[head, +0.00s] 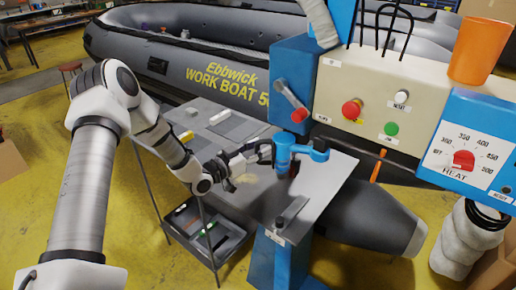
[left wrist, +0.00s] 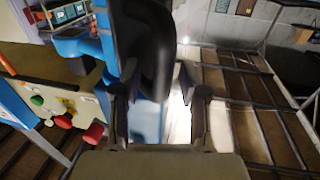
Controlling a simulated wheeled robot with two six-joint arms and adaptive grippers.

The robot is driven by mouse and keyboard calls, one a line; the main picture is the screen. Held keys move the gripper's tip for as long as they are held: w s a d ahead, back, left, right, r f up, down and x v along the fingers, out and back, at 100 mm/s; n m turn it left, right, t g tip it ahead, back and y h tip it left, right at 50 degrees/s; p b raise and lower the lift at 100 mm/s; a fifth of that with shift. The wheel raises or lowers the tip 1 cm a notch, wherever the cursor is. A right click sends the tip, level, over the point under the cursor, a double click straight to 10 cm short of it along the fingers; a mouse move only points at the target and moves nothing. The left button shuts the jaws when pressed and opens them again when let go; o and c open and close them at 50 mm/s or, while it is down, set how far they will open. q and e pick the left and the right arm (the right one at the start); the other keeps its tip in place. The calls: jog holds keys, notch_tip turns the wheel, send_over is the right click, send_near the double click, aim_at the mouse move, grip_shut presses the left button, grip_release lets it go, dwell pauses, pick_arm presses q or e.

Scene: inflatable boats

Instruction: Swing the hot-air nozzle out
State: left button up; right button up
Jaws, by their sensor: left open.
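A blue jointed swing arm (head: 318,152) sits on the welding machine above the grey metal table (head: 325,185). I take it to be the hot-air nozzle's arm; a short dark part hangs below it, and the nozzle tip is not clear. My left gripper (head: 264,153) is open, just left of the blue arm's left end. In the left wrist view its two fingers (left wrist: 160,112) stand apart. A thick black curved part (left wrist: 155,50) lies in front of them, with blue metal (left wrist: 80,45) to the left. I cannot tell whether the fingers touch anything. My right gripper is not in view.
The control box (head: 385,105) has a red button, a green button and a white knob. A blue heat dial box (head: 470,150) and an orange cup (head: 480,52) are at the right. A grey inflatable boat (head: 200,55) lies behind. A dark tray (head: 205,235) stands below the table's left side.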

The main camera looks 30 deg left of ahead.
pick_arm(q)
jog(key=shift+a+f, duration=0.1)
jog(key=c, duration=0.4)
grip_shut()
